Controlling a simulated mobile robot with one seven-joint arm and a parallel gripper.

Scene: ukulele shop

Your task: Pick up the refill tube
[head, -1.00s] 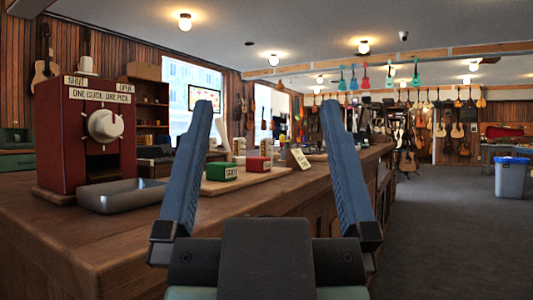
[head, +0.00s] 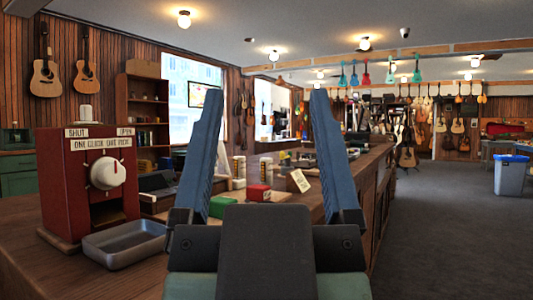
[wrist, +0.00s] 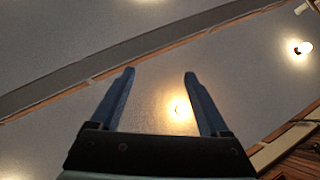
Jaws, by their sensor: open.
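My gripper (head: 265,92) is open and empty, its two blue fingers pointing up in front of the counter in the head view. In the wrist view my gripper (wrist: 160,73) shows only ceiling between and beyond its fingers. Two pale upright cylinders, one of them a banded tube (head: 239,168), stand on the counter beyond the left finger. They are small and partly hidden, and I cannot tell whether either is the refill tube. The gripper touches nothing.
A red dispenser (head: 60,190) with a white knob stands on the counter at left, a grey metal tray (head: 125,250) before it. Green (head: 222,207) and red (head: 259,193) boxes sit farther along. Open carpet (head: 450,230) and a grey bin (head: 511,175) lie to the right.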

